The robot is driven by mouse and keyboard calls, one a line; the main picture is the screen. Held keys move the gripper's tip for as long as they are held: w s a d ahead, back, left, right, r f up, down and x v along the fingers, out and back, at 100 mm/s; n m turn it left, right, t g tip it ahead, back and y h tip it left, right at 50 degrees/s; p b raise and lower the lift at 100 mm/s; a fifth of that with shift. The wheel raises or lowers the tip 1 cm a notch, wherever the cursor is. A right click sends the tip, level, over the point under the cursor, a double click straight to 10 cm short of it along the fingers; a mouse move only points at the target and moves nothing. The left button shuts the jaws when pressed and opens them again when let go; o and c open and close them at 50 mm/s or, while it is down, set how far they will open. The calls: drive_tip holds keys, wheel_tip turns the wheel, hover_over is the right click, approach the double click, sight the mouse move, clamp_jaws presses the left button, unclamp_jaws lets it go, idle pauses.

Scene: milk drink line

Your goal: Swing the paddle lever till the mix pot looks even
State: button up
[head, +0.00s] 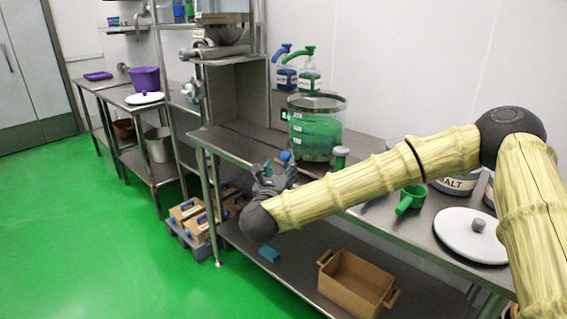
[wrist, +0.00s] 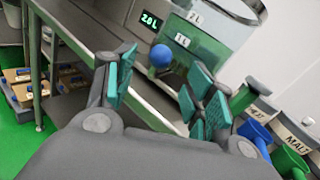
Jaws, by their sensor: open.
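The mix pot (head: 315,130) is a clear, wide vessel with volume marks on the steel bench. Its contents look green with darker bluish patches, not one even tone. It also shows in the wrist view (wrist: 222,42). A blue ball knob (head: 286,157), which looks like the end of the paddle lever, is in front of the pot; the rest of the lever is hidden. My gripper (head: 274,174) is open and empty in front of the knob. In the wrist view the knob (wrist: 161,56) appears beyond and between the teal-padded fingertips (wrist: 163,86), apparently untouched.
A green-topped post (head: 340,157) stands right of the pot. Farther right are a green scoop (head: 410,198), a malt tub (head: 458,184) and a white lid (head: 472,235). Pump bottles (head: 309,77) stand behind. A brown crate (head: 355,283) is on the lower shelf. The left floor is clear.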

drive_tip(key=shift+v, duration=1.7)
